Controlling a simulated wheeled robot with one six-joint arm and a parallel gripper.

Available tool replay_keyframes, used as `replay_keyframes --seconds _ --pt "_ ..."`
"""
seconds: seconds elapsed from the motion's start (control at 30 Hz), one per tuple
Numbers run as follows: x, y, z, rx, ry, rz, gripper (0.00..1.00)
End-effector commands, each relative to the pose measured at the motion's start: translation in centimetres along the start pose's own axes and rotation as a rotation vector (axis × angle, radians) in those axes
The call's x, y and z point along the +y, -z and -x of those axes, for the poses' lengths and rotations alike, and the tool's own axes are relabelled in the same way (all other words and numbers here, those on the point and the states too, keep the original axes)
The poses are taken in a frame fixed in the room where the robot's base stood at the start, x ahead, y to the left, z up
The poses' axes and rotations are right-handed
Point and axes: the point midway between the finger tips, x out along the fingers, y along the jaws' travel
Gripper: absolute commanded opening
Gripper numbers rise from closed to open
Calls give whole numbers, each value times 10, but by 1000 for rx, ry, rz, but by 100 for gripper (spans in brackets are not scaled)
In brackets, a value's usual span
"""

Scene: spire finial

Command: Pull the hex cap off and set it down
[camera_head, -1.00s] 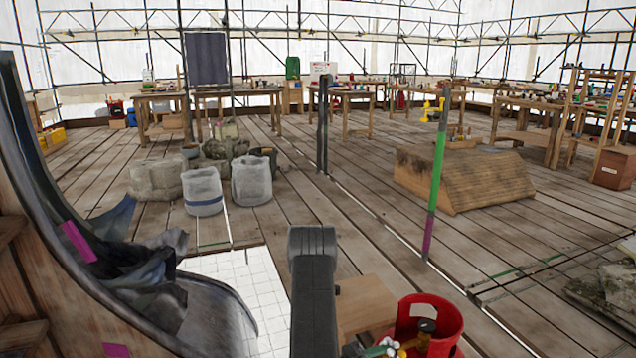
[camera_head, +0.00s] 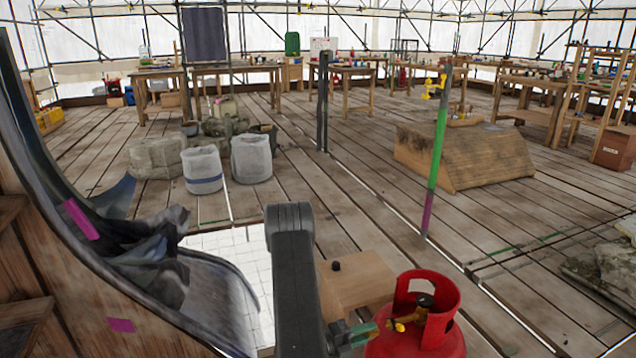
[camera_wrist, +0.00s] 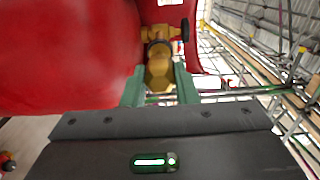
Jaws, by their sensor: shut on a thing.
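A red gas cylinder (camera_head: 420,335) with a collar around its top stands at the lower right of the head view. It fills the upper left of the wrist view (camera_wrist: 70,50). Its brass valve (camera_wrist: 157,33) points toward my gripper. My gripper (camera_wrist: 160,88) has green fingers, one on each side of a brass hex cap (camera_wrist: 159,72) at the end of the valve. It is shut on the cap. In the head view my gripper (camera_head: 364,333) reaches the valve from the left. I cannot tell whether the cap is still joined to the valve.
A wooden block (camera_head: 355,285) with a small black knob stands behind my gripper. A dark curved sheet piece (camera_head: 150,265) is at left. A green and purple pole (camera_head: 436,160) stands beyond the cylinder. Open plank floor (camera_head: 330,190) lies ahead.

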Motion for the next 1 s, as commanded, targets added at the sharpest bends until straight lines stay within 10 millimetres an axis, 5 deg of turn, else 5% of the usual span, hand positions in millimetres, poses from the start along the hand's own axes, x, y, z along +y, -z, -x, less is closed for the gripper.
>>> replay_keyframes --seconds 1.0 --pt "0 0 23 0 0 1 0"
